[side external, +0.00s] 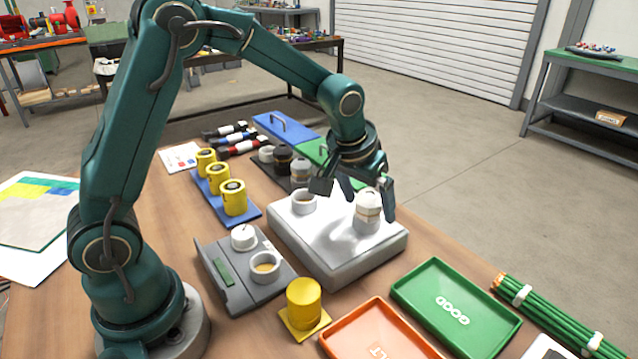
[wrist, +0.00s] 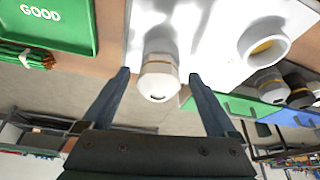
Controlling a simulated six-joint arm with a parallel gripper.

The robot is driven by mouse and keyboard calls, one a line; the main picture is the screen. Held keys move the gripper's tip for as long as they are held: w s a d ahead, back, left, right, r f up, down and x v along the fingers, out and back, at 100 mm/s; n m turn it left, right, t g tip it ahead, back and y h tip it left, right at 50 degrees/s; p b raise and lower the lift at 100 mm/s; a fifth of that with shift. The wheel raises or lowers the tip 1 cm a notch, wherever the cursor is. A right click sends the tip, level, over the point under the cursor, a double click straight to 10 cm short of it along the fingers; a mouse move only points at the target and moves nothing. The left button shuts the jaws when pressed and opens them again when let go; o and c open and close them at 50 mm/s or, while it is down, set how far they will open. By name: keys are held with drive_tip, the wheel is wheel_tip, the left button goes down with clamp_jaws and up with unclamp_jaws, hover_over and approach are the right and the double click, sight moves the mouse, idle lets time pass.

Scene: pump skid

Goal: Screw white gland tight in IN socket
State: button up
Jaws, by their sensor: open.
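The white gland (side external: 368,204) stands upright in the right-hand socket of the white block (side external: 325,235). It has a ribbed white body with a beige band. In the wrist view the gland (wrist: 158,80) lies between the fingertips. My gripper (side external: 367,200) is open, with one finger on each side of the gland; I cannot tell whether either finger touches it. A second, open socket (side external: 304,201) with a tan inside is at the block's left; it also shows in the wrist view (wrist: 264,44). No IN label is readable, and the thread is hidden.
A grey fixture (side external: 224,283) with two white round parts stands left of the block. A yellow cylinder (side external: 304,298), an orange tray (side external: 352,352) and a green GOOD tray (side external: 411,291) are in front. Dark and grey glands (side external: 283,158) stand behind. Green rods (side external: 548,325) lie right.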

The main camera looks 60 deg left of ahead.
drive_tip(key=shift+c, duration=0.3)
drive_tip(key=c, duration=1.3)
drive_tip(key=shift+m+h, duration=1)
drive_tip(key=shift+m, duration=1.5)
drive_tip(key=shift+c, duration=0.2)
drive_tip(key=m, duration=0.2)
drive_tip(key=m+h, duration=0.1)
drive_tip(key=m, duration=0.1)
drive_tip(key=shift+g+h, duration=0.3)
drive_tip(key=shift+g, duration=0.1)
drive_tip(key=o, duration=1.4)
drive_tip(key=n+y, duration=0.1)
drive_tip(key=n, duration=0.1)
drive_tip(key=n+t, duration=0.1)
drive_tip(key=n, duration=0.1)
drive_tip(key=shift+n+y, duration=0.3)
drive_tip(key=shift+y, duration=0.1)
